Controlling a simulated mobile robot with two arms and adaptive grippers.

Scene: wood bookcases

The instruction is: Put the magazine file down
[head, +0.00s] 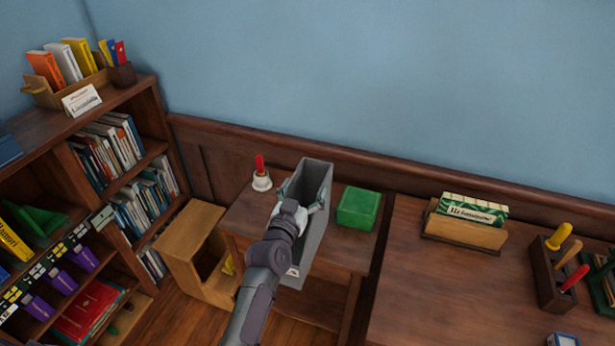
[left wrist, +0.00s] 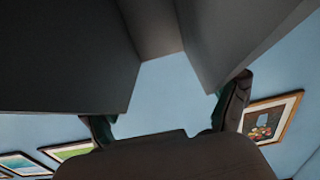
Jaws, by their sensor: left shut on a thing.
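The grey magazine file (head: 317,240) is an upright, open-topped box in the head view. My left gripper (head: 300,203) is shut on it near its top. The file overlaps the small wooden side table (head: 240,217), and its lower end shows past the table's front edge. I cannot tell if its bottom touches anything. In the left wrist view the dark grey panels of the file (left wrist: 65,55) fill the top, with the fingers of my left gripper (left wrist: 170,110) on either side. My right gripper is not in view.
On the side table, a white holder with a red candle-like item (head: 261,181) stands left of the file and a green box (head: 358,208) stands right. A wooden step stool (head: 190,250) and a full bookcase (head: 130,95) are left. A desk (head: 440,290) is right.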

